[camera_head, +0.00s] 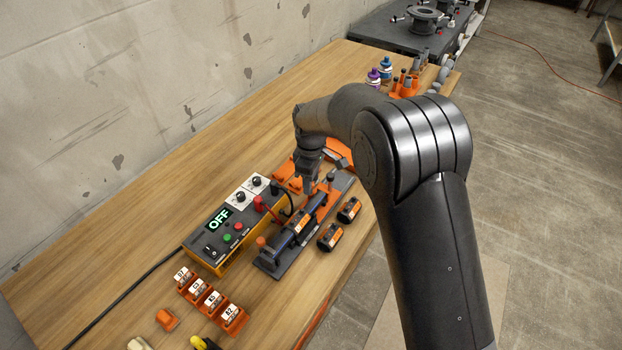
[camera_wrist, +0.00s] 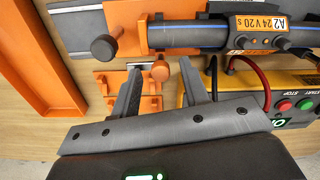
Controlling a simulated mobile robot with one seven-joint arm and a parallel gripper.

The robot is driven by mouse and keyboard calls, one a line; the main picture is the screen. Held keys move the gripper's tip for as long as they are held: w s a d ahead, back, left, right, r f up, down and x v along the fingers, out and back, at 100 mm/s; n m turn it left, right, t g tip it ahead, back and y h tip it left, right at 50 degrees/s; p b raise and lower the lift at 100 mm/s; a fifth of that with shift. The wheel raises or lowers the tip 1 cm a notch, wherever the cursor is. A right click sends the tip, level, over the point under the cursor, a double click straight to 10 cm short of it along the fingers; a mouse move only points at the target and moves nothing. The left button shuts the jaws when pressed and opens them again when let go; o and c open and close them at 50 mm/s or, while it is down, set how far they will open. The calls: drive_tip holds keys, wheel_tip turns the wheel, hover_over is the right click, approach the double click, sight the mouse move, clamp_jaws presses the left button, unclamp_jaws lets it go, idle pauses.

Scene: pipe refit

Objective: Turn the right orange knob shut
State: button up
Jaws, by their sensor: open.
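The right orange knob (camera_wrist: 160,71) shows in the wrist view as a small brownish-orange round head on an orange bracket beside the pipe. My gripper (camera_wrist: 160,65) is open, with one fingertip on each side of this knob; I cannot tell whether they touch it. In the head view my gripper (camera_head: 308,188) points down over the far end of the grey pipe fixture (camera_head: 268,266) and hides this knob. Another orange knob (camera_head: 261,241) stands at the fixture's near left end. A blue-striped dark pipe (camera_wrist: 192,33) lies in the orange clamps.
A dark knob (camera_wrist: 104,47) stands close by on the clamp's other side. The control box (camera_head: 205,262) reads OFF, with red and black cables (camera_wrist: 238,72) running near my fingers. Two black-and-orange blocks (camera_head: 330,236) lie beside the fixture. An orange tray (camera_wrist: 45,60) is at the left.

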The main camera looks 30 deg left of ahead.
drive_tip(key=shift+c, duration=0.3)
clamp_jaws()
drive_tip(key=shift+m, duration=0.3)
drive_tip(key=m, duration=1.3)
drive_tip(key=shift+a+m, duration=0.1)
drive_tip(key=shift+m, duration=2)
